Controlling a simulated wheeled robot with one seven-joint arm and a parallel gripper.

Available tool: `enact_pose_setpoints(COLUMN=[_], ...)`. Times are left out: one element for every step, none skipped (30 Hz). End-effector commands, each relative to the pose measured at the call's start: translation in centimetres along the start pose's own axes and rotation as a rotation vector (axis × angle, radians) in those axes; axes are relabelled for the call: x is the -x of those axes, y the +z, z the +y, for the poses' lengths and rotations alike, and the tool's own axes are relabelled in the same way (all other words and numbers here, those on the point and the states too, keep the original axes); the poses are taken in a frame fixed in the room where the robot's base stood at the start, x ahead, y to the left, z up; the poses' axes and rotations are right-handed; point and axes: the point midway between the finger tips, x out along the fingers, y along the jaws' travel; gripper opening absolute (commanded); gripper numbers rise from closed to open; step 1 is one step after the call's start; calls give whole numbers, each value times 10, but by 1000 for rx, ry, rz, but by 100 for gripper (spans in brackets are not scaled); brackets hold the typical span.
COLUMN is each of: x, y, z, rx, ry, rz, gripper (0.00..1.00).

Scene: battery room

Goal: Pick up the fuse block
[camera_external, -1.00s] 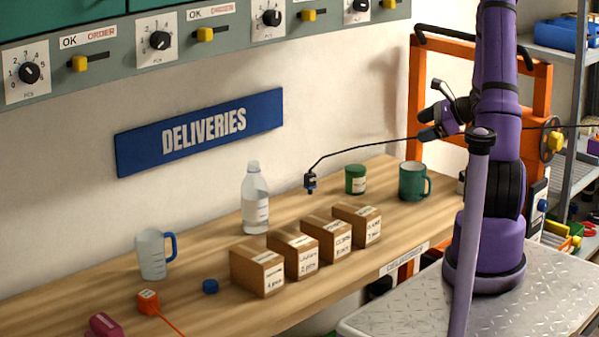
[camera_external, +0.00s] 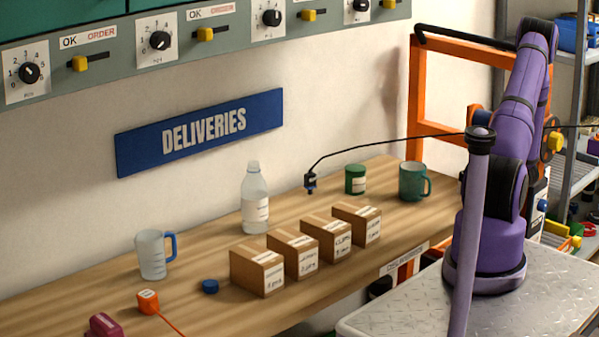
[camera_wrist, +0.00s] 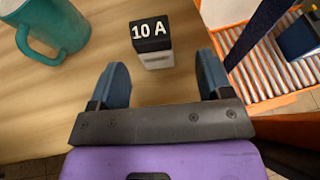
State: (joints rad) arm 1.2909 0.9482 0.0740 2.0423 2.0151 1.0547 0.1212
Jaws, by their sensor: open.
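The fuse block, black on top with a white "10 A" mark and a pale lower part (camera_wrist: 156,58), stands on the wooden table in the wrist view. It is just ahead of my gripper (camera_wrist: 163,80), between the lines of its two fingers and apart from them. My gripper is open and empty, its blue-grey fingers wide apart. In the external view, the fuse block and my gripper cannot be made out; my own arm covers that end of the table.
A green mug (camera_wrist: 52,30) stands left of the fuse block; it also shows in the external view (camera_external: 412,182). A green jar (camera_external: 355,179), several cardboard boxes (camera_external: 258,270) and a bottle (camera_external: 255,200) are along the table. Right of the table edge is an orange-framed roller conveyor (camera_wrist: 268,72).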

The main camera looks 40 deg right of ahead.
Motion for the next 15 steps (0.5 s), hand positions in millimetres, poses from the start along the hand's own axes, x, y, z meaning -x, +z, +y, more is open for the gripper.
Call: enact_pose_setpoints(x=[-8, -12, -16, -19, -20, -22, -23, -25, -28, -30, -34, -39, -43, -47, -53], y=[0, 0, 1, 1, 0, 0, 1, 1, 1, 1, 2, 3, 3, 4, 4], z=[1, 1, 1, 1, 1, 1, 1, 2, 2, 3, 3, 4, 5, 6, 8], rx=[1, 1, 1, 1, 1, 1, 1, 1, 1, 1, 1, 1, 2, 2, 1], ry=[2, 2, 2, 2, 2, 2, 1, 2, 2, 2, 2, 2, 2, 3, 4], rz=[-1, -1, -1, -1, 0, 0, 0, 0, 0, 0, -1, -2, -2, -2, -1], gripper=[72, 72, 72, 72, 72, 72, 72, 72, 72, 72, 72, 72, 72, 72, 72])
